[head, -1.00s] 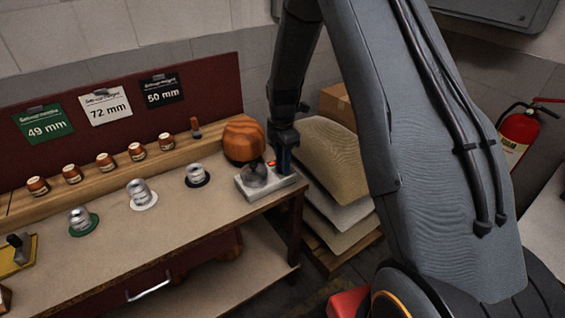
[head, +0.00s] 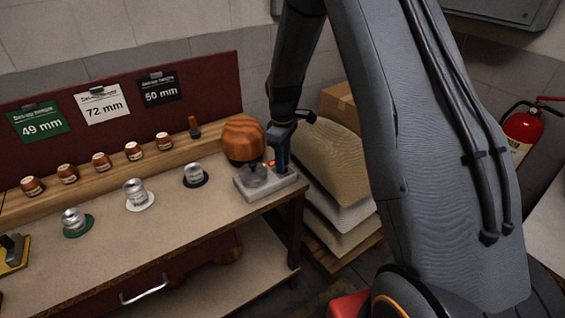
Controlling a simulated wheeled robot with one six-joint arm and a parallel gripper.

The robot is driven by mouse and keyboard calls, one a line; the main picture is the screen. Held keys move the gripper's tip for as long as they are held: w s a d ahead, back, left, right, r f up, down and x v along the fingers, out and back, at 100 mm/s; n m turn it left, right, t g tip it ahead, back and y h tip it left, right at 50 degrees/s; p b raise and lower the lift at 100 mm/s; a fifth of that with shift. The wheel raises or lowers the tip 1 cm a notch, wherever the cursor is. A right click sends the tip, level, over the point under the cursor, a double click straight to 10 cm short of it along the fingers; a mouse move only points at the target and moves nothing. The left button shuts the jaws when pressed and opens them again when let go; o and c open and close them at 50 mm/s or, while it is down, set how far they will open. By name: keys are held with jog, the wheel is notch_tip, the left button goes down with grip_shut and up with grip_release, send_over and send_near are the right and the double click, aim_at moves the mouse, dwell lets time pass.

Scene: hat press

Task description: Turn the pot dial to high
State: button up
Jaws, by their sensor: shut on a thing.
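The pot unit (head: 248,192) is a pale grey base at the right end of the workbench. A small metallic pot (head: 255,175) sits on its left part, and a small red light (head: 271,163) shows behind the pot. My gripper (head: 281,166) points down over the right part of the base. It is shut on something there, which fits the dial. The dial itself is hidden behind the fingers, so its setting cannot be read.
A wooden hat block (head: 243,138) stands close behind the pot. Metal cylinders on green, white and black discs stand along the workbench (head: 170,225). Stacked sacks (head: 335,165) lie right of the bench. A fire extinguisher (head: 522,135) hangs at far right.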

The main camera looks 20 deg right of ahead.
jog(key=m, duration=0.6)
jog(key=shift+b, duration=0.4)
jog(key=m, duration=0.6)
jog(key=shift+m, duration=0.4)
jog(key=m+b, duration=0.1)
jog(key=m, duration=1)
jog(key=shift+r+m, duration=0.1)
jog(key=shift+m, duration=0.3)
jog(key=o, duration=1.1)
jog(key=shift+c, duration=0.2)
